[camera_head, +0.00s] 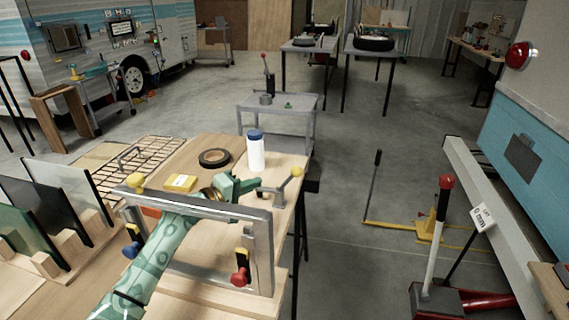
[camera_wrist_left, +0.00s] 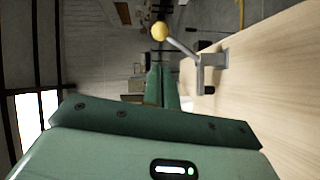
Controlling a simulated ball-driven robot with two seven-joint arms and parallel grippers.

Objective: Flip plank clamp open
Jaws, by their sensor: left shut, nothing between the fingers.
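The plank clamp (camera_head: 274,192) is a small grey toggle with a yellow ball on its lever, at the right edge of the wooden bench. In the left wrist view the clamp (camera_wrist_left: 212,66) stands at the edge of the pale board, its lever slanting out to the yellow ball (camera_wrist_left: 160,31). My right gripper is not in view.
A grey metal frame (camera_head: 190,205) with red and blue knobbed clamps stands around my left arm. Glass panes stand at left.

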